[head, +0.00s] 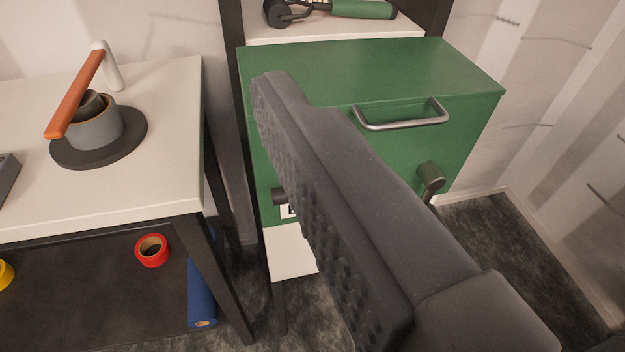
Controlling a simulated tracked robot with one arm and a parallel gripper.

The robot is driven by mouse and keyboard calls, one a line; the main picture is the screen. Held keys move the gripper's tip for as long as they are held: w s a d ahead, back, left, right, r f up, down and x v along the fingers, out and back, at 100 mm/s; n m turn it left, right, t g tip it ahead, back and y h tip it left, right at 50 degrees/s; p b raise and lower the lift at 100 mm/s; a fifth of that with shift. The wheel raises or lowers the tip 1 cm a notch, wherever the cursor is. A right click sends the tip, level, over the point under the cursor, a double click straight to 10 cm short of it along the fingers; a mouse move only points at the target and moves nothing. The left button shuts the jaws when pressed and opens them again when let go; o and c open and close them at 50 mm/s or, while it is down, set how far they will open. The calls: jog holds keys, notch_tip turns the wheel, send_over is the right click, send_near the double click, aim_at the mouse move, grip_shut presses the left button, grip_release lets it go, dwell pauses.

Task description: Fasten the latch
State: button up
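A green metal box (370,68) with a steel bar handle (402,122) on its front stands right of centre. A dark latch-like lever (431,177) sits on the right of its front and points down. A second dark fitting (279,196) shows low on the left of the front, beside a white label mostly hidden by my finger. Whether either fitting is fastened I cannot tell. My gripper shows as one large dark finger (300,150) across the box's front. Its ribbed pad is bare, with nothing against it. The other finger is out of view.
A white-topped bench (150,195) on the left bears a grey pot (95,128) with an orange-handled tool on a dark round base. Below lie a red tape roll (152,250) and a blue roll (201,290). Dark carpet (490,240) is clear at right.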

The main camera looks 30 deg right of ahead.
jog(key=w+d+f+m+h+b, duration=0.1)
jog(key=d+f, duration=0.4)
jog(key=f, duration=0.7)
jog(key=d+f+h, duration=0.1)
jog(key=d+f, duration=0.3)
jog(key=f, duration=0.7)
jog(key=shift+t, duration=0.4)
jog(key=b+x, duration=0.2)
jog(key=x, duration=1.1)
jog(key=shift+d+f+b, duration=0.1)
jog(key=shift+d+b, duration=0.15)
jog(key=shift+b, duration=0.15)
jog(key=shift+w+d, duration=0.1)
jog(key=shift+w, duration=0.4)
jog(key=c, duration=1)
